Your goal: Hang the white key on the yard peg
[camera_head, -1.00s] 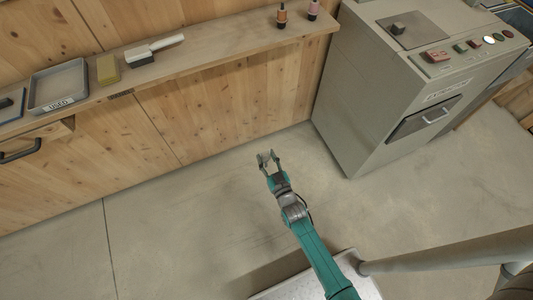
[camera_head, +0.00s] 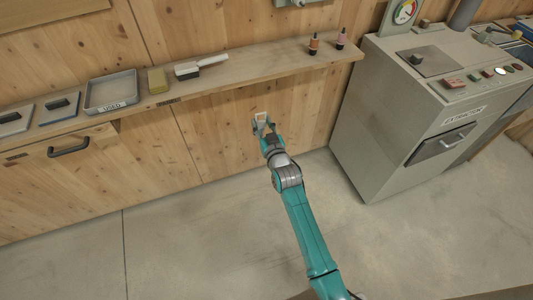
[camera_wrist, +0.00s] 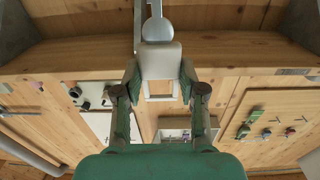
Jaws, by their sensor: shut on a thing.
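My gripper (camera_wrist: 160,78) is shut on the white key (camera_wrist: 161,60). In the wrist view the key's pale block with a square opening sits between the two fingers, and a grey rounded part and rod extend beyond it. In the head view my gripper (camera_head: 262,124) is in front of the wooden panel below the shelf, with a small pale piece of the key (camera_head: 260,116) at its tips. A board (camera_wrist: 272,128) with several small coloured items shows at the right of the wrist view. I cannot tell which part is the yard peg.
A grey machine cabinet (camera_head: 385,120) stands to the right. The floor (camera_head: 190,240) left of my arm is clear.

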